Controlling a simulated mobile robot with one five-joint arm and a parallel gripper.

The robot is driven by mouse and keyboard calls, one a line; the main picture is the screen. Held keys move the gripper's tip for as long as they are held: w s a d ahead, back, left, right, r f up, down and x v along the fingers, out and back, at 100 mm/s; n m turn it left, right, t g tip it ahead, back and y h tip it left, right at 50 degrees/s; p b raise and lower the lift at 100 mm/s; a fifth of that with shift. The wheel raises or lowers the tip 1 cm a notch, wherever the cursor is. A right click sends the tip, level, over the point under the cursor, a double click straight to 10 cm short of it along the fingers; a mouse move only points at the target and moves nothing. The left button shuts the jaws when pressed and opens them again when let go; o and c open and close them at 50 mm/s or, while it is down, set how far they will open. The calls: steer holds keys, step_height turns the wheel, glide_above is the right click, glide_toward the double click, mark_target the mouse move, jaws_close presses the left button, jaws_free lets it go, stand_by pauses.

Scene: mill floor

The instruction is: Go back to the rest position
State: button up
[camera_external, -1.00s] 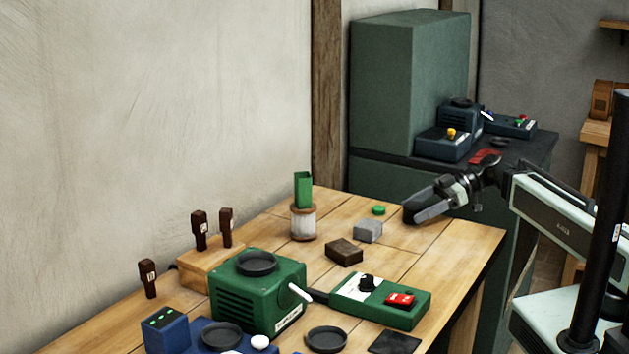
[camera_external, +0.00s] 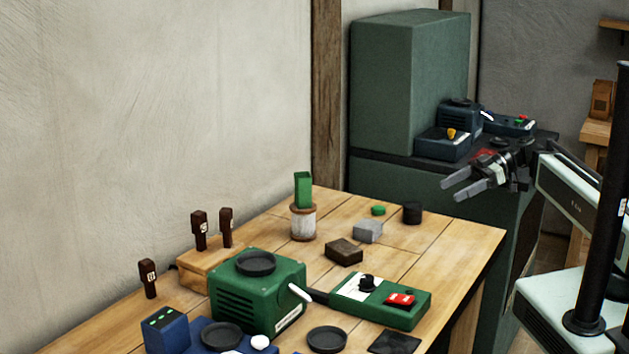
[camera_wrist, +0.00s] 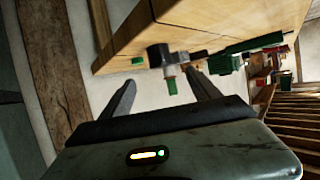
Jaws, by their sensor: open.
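My gripper (camera_external: 453,190) is in the air beyond the far right part of the wooden bench (camera_external: 455,237), in front of the dark green cabinet. Its two fingers are apart with nothing between them. In the wrist view my gripper (camera_wrist: 163,92) also shows spread fingers, with the bench and its items some way beyond them. A short black cylinder (camera_external: 412,213) stands on the bench below and left of the fingertips, apart from them. A small green disc (camera_external: 378,210) and a grey block (camera_external: 368,231) lie left of it.
The bench also holds a dark brown block (camera_external: 344,251), a spool with a green piece (camera_external: 303,206), a green machine (camera_external: 258,288), a green control box (camera_external: 380,301) and dark stamps (camera_external: 199,230). A tall green cabinet (camera_external: 405,85) and blue devices (camera_external: 443,143) stand behind.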

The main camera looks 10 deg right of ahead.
stand_by(0.4)
steer(key=d+f+m+h+p, duration=0.3)
steer(key=d+m+h, duration=0.3)
steer(key=m, duration=0.3)
steer(key=s+d+f+m+h+p, duration=0.1)
steer(key=d+f+m+h+p, duration=0.3)
steer(key=d+m+h, duration=0.3)
steer(key=shift+s+d+m, duration=0.15)
steer(key=shift+d+m, duration=0.8)
steer(key=shift+m, duration=0.05)
steer(key=shift+f, duration=0.1)
